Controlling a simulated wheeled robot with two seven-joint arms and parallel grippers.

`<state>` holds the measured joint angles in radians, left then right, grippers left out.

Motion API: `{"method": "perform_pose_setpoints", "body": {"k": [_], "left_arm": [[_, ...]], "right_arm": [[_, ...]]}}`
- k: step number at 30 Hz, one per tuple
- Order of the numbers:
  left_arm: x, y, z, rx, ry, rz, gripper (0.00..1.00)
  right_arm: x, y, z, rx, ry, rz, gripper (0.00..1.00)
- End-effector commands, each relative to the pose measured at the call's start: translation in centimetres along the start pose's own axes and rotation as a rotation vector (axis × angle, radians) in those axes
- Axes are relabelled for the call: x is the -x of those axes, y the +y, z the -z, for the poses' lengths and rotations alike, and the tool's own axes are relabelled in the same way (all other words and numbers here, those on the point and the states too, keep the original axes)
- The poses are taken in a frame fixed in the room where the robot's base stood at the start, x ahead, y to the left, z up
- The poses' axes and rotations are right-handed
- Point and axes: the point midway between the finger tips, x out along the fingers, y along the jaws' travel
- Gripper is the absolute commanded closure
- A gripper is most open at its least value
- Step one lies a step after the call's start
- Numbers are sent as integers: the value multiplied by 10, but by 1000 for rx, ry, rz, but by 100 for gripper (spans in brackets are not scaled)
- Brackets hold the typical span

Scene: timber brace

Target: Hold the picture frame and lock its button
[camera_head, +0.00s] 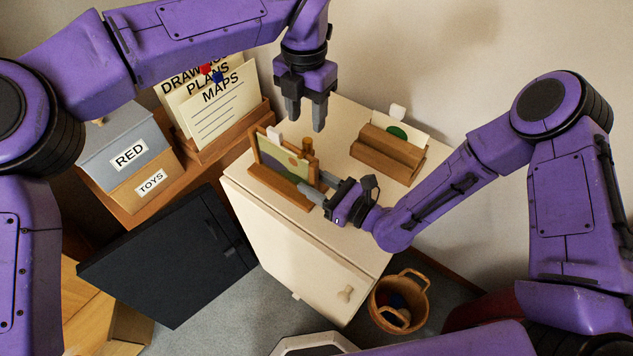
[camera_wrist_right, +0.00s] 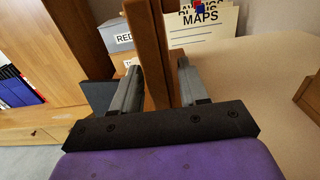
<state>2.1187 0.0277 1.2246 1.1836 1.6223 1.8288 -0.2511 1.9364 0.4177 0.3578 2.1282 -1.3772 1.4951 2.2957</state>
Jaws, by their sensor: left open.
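The picture frame (camera_head: 283,160), with a landscape picture, stands upright in a wooden base on the cream cabinet top. A wooden post with a round knob (camera_head: 307,144) rises at its back right; I cannot tell if this is the button. My right gripper (camera_head: 322,188) is at the frame's right end. In the right wrist view, its two fingers (camera_wrist_right: 160,75) lie on either side of upright wooden parts (camera_wrist_right: 150,45); whether they press on them is unclear. My left gripper (camera_head: 305,115) is open and empty, pointing down above and behind the frame.
A wooden holder (camera_head: 388,153) with a card stands at the right of the cabinet top (camera_head: 345,230). Labelled boxes (camera_head: 128,155) and a paper rack (camera_head: 225,140) are at the left. A dark open door (camera_head: 170,260) and a basket (camera_head: 400,300) are below.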

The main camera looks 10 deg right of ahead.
Motion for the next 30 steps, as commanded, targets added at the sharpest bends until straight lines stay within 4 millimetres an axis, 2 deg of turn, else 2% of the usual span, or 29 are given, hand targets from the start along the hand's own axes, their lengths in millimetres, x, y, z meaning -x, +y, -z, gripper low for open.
{"method": "perform_pose_setpoints", "body": {"k": [11,14,24,30], "left_arm": [[0,0,0,0,0,0,53],[0,0,0,0,0,0,53],[0,0,0,1,0,0,53],[0,0,0,1,0,0,53]], "right_arm": [[3,0,0,0,1,1,38],[17,-1,0,0,1,2,38],[99,-1,0,-1,-1,4,38],[119,0,0,0,0,1,38]]}}
